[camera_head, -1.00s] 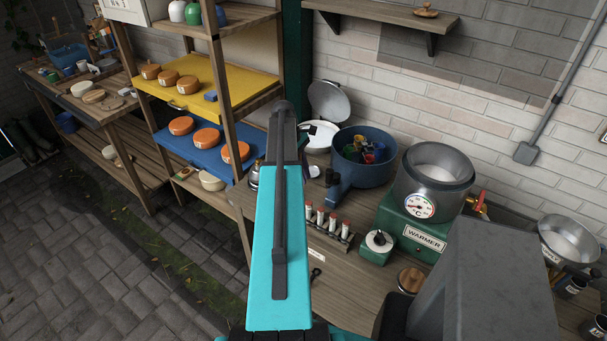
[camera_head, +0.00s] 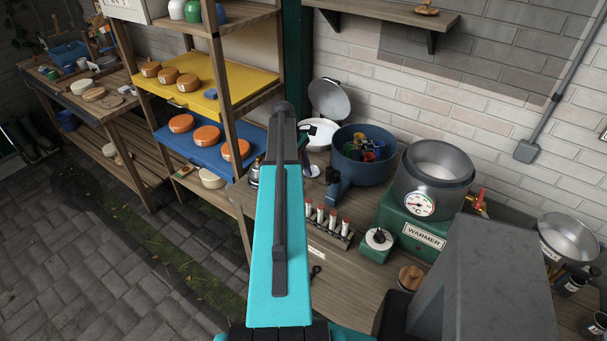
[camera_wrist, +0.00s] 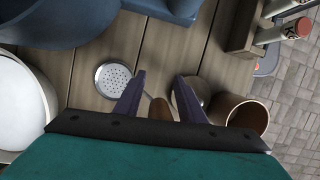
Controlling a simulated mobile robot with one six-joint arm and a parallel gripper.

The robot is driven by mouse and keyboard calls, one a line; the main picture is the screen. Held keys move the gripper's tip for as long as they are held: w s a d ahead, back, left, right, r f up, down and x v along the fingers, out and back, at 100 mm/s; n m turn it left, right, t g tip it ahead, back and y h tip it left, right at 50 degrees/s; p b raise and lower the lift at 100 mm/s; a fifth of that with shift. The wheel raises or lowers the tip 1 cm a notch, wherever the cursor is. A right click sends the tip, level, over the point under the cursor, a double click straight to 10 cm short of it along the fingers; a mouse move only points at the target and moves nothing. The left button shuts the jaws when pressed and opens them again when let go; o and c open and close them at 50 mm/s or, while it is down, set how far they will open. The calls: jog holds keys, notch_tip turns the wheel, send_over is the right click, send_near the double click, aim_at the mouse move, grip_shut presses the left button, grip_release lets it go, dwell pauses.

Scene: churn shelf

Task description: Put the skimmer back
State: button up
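The skimmer (camera_wrist: 114,79) lies on the wooden bench in the wrist view, its round perforated metal head left of my gripper's left finger. A brown handle-like piece (camera_wrist: 160,109) shows between the fingers and appears to be its handle; the left finger hides the join. My gripper (camera_wrist: 157,82) is open, its two dark fingers apart on either side of that piece. I cannot tell whether they touch it. In the head view my arm hides most of this spot, though a small pale disc (camera_head: 312,170) that may be the skimmer's head shows beside the arm.
A brown cup-like vessel (camera_wrist: 246,114) stands close right of the fingers. Shelves with orange cheeses (camera_head: 181,123) stand left.

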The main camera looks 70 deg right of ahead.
jog(key=shift+r, duration=0.2)
jog(key=b+v, duration=0.4)
jog(key=v, duration=0.8)
jog(key=shift+w+f, duration=0.1)
jog(key=shift+w, duration=0.05)
dwell(0.8)
